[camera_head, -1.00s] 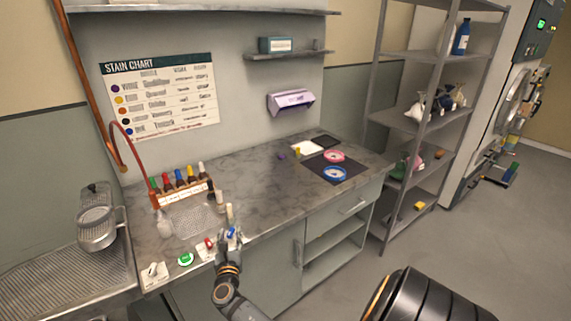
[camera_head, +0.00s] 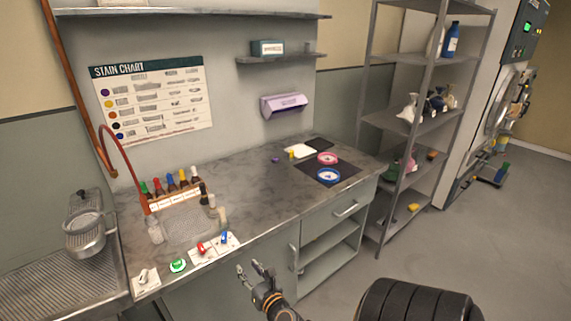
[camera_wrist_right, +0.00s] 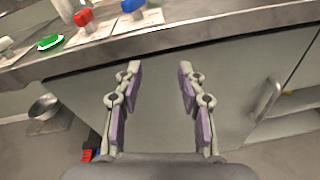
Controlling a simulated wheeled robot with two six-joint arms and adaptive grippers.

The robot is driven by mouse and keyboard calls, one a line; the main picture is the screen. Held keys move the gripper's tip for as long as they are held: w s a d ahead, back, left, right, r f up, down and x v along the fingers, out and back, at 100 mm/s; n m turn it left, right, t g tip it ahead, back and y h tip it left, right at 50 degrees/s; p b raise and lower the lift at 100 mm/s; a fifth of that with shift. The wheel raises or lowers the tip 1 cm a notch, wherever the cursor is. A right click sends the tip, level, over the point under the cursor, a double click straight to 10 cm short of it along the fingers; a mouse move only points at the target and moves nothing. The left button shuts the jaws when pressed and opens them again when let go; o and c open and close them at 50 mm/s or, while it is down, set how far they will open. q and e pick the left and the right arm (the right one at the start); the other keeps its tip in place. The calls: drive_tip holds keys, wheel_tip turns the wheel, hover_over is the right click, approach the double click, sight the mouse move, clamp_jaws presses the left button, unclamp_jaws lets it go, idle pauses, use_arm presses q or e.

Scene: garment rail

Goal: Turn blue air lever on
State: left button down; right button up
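The blue air lever (camera_head: 224,238) stands on a white plate at the front edge of the counter, just right of the red lever (camera_head: 201,248). In the right wrist view the blue lever (camera_wrist_right: 131,5) shows at the top edge, partly cut off. My right gripper (camera_head: 256,268) is in front of the counter, below and to the right of the blue lever, apart from it. In the right wrist view its two fingers (camera_wrist_right: 158,85) are spread with nothing between them. My left gripper is not in view.
A green button (camera_head: 178,265) and a white switch (camera_head: 143,276) sit left of the levers. Bottles in a rack (camera_head: 174,197) stand behind a perforated plate. A cabinet with a handle (camera_wrist_right: 265,98) lies below the counter edge. The counter's middle is clear.

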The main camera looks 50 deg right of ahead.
drive_tip(key=s+f+m+g+p, duration=0.2)
drive_tip(key=s+f+m+g, duration=0.2)
drive_tip(key=f, duration=0.6)
drive_tip(key=s+d+f+m+g+p, duration=0.1)
drive_tip(key=s+f+m+g, duration=0.3)
drive_tip(key=s+f+m, duration=0.5)
wheel_tip(320, 180, down, 3)
drive_tip(key=shift+s+d+r+m+y+p, duration=0.2)
drive_tip(key=shift+m+y+p, duration=0.1)
drive_tip(key=shift+m+p, duration=0.1)
